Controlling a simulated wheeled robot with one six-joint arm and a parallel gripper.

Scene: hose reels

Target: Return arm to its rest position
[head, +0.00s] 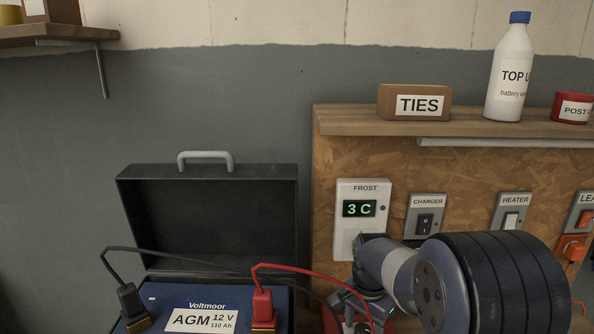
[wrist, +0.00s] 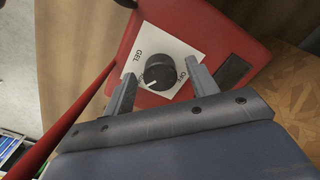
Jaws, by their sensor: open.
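My gripper (wrist: 162,72) is open in the wrist view, its two fingers spread on either side of a black round knob (wrist: 159,74). I cannot tell whether the fingers touch the knob. The knob sits on a white label, part of which reads GEL, on a red box (wrist: 238,46). A small white mark shows on the knob. In the head view my arm (head: 405,275) reaches in from the lower right. My gripper there is mostly hidden at the bottom edge, right of the battery.
A blue AGM battery (head: 165,300) with black and red clamps and cables stands left of my arm. An open black case lid (head: 215,210) rises behind it. A wooden panel holds a FROST display (head: 360,240) and switches. The shelf above carries a TIES box (head: 414,102) and a bottle (head: 510,70).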

